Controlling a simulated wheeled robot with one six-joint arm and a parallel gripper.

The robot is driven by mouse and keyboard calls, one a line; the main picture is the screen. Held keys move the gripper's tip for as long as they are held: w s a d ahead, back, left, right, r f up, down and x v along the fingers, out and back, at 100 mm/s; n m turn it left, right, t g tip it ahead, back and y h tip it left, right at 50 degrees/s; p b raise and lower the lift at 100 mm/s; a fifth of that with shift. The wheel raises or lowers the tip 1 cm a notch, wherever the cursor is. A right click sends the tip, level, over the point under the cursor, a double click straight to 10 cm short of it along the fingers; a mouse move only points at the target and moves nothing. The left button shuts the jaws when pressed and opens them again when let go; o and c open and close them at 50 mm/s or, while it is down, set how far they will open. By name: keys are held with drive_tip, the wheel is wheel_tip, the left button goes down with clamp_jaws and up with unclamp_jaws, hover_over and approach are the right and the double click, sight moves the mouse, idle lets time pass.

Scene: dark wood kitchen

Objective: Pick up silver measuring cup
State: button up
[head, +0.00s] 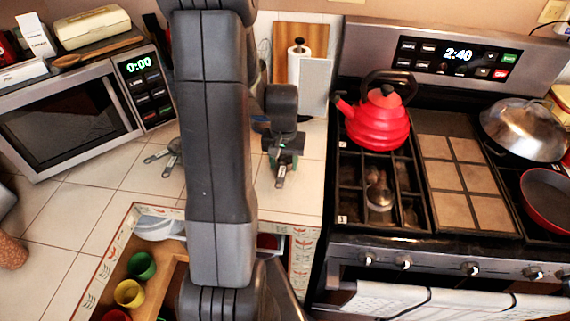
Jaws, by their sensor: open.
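A small silver thing (380,199) that looks like the measuring cup sits on the front left grate of the stove. Its exact shape is hard to make out. My gripper (281,176) is left of it, over the tiled counter beside the stove, pointing down and forward. It is open, seen nearly side on, with nothing visible in its jaws, and it is apart from the silver thing. Another small grey metal thing (165,155) shows over the counter left of my arm; the arm partly hides it and I cannot tell what it is.
A red kettle (378,122) stands just behind the silver thing. A domed lid (524,128) and a red pan (548,193) are at the right. A microwave (75,113) stands at the left. An open drawer with coloured cups (130,292) lies below. My arm blocks the middle.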

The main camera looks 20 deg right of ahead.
drive_tip(key=c, duration=1)
clamp_jaws()
drive_tip(key=shift+r, duration=0.15)
